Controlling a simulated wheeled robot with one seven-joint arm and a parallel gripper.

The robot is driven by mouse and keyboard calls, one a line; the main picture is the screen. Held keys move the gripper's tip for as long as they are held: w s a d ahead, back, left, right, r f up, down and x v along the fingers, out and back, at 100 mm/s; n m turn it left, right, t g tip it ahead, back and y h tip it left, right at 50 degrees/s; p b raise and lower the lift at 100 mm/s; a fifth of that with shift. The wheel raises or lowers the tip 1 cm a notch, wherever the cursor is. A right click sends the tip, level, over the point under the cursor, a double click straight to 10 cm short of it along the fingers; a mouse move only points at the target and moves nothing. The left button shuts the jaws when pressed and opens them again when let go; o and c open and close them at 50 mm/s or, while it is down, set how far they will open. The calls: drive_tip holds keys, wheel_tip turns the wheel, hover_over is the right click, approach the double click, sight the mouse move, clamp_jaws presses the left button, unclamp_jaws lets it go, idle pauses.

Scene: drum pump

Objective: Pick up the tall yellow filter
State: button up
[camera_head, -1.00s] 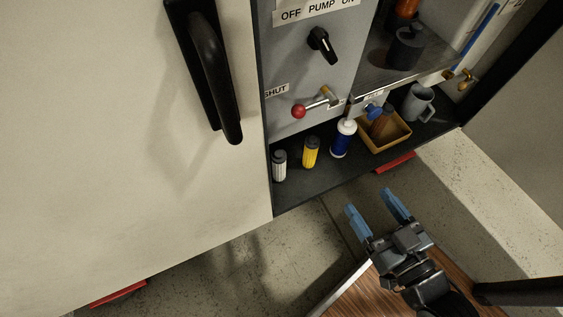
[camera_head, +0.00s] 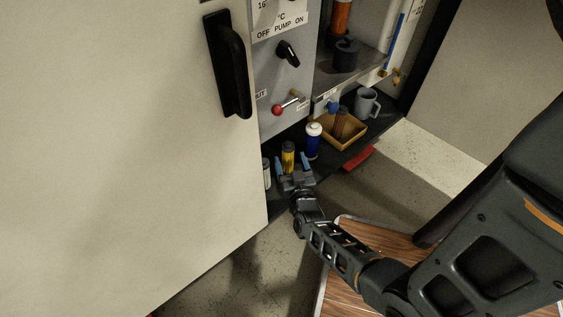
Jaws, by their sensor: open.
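The tall yellow filter (camera_head: 288,154) stands upright on the dark bottom shelf of the cabinet, with a dark cap on top. My gripper (camera_head: 293,166) is open in front of it, with its blue fingers pointing toward it. One finger is at the filter's left and the other at its right, as seen from here. The filter's lower part is hidden behind my gripper. I cannot tell whether the fingers touch it.
A white filter (camera_head: 267,173) stands close at left, partly hidden by the cabinet edge. A blue and white bottle (camera_head: 313,141) stands close at right, then a yellow tray (camera_head: 359,130) and a grey mug (camera_head: 367,103). A red-knobbed lever (camera_head: 278,110) juts out above.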

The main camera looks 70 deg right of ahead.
sight(287, 146)
drive_tip(key=b+x, duration=0.2)
drive_tip(key=x, duration=0.4)
drive_tip(key=shift+d, duration=0.3)
drive_tip(key=shift+r, duration=0.1)
drive_tip(key=shift+c, duration=0.4)
drive_tip(key=c, duration=1)
